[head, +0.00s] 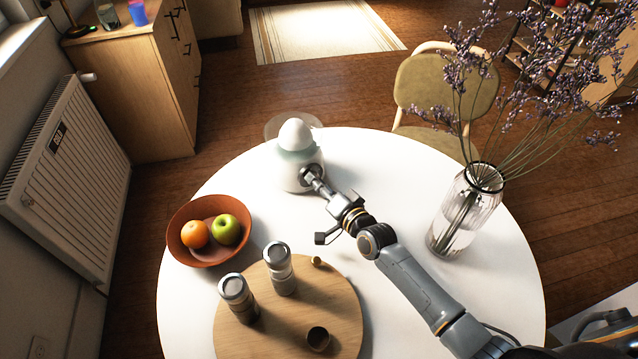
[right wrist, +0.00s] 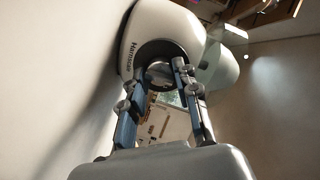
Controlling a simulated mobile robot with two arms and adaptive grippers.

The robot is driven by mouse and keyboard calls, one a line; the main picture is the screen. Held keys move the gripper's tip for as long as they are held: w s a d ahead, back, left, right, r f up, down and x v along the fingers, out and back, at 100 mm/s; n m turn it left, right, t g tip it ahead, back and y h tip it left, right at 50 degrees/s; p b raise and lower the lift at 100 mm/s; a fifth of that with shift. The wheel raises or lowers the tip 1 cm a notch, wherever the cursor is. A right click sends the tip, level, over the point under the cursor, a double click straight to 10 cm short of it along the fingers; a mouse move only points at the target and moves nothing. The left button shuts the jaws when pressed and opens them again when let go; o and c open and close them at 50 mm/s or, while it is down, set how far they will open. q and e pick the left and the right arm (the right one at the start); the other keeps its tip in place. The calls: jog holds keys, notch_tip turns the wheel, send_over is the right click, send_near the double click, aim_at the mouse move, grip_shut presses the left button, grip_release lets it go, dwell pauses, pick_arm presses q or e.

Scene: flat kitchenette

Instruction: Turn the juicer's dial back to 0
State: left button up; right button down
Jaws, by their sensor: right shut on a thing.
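The juicer (head: 297,158) is white with a pale green band and a domed top. It stands upright at the far edge of the round white table. My right gripper (head: 312,176) reaches it from the lower right and is shut on the dial at its front. In the right wrist view the juicer (right wrist: 160,28) fills the top, and the two fingers (right wrist: 165,75) sit on either side of the round dark dial (right wrist: 160,72). The fingers hide much of the dial, and its markings cannot be read. My left gripper is not in view.
A fruit bowl (head: 180,248) with an orange and a green apple stands at the left. A round wooden board (head: 340,300) with two shakers and small items lies in front. A glass vase (head: 455,215) of purple flowers stands right of my arm. The table (head: 400,180) is bare between.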

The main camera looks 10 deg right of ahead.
jog(key=c, duration=1)
grip_release()
jog(key=shift+s, duration=0.1)
jog(key=v, duration=1.2)
